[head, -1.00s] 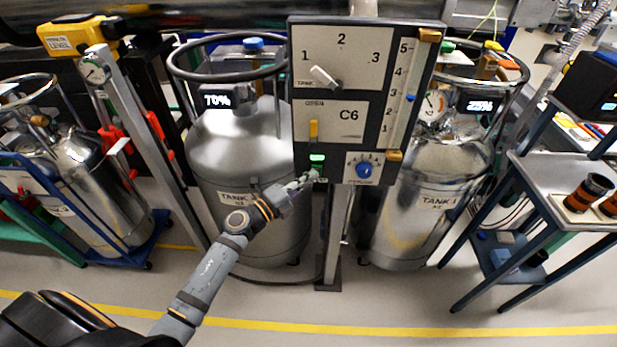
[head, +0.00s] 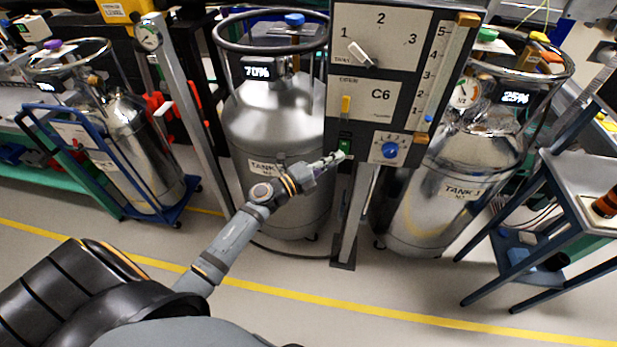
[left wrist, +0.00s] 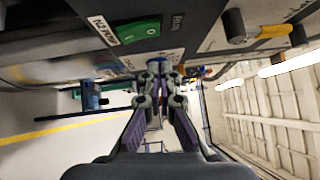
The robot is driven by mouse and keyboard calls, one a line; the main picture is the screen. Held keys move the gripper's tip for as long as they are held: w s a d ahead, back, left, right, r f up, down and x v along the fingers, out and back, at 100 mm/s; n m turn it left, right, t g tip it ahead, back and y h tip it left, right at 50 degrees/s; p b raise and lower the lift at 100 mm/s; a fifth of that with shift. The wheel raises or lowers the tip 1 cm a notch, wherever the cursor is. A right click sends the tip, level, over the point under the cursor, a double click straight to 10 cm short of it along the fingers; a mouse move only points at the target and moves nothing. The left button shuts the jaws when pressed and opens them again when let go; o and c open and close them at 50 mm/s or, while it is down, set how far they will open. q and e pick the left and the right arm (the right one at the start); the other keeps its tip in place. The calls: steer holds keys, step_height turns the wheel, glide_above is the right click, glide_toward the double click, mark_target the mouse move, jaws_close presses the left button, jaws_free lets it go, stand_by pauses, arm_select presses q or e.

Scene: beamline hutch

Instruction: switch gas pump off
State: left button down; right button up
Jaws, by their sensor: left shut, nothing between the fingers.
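The grey control panel (head: 380,80) stands on a post in front of the tanks. Its green rocker switch (head: 345,145) is low on its left side and appears dark green. In the left wrist view, the switch (left wrist: 138,33) shows a white mark and has a small label beside it. My left gripper (head: 338,158) is shut and empty, its tips just below the switch in the head view. In the left wrist view, its closed fingers (left wrist: 158,68) are below and right of the switch; contact cannot be told. My right gripper is not in view.
The panel also has a white selector (head: 360,54), a yellow lever (head: 346,104) and a blue knob (head: 389,150). Silver tanks stand behind at left (head: 275,115) and right (head: 455,150). A blue-framed cart (head: 570,190) is at far right. Floor in front is clear.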

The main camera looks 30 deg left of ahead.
arm_select(q)
steer(key=r+b+v, duration=0.1)
steer(key=v, duration=0.9)
steer(key=shift+r, duration=0.45)
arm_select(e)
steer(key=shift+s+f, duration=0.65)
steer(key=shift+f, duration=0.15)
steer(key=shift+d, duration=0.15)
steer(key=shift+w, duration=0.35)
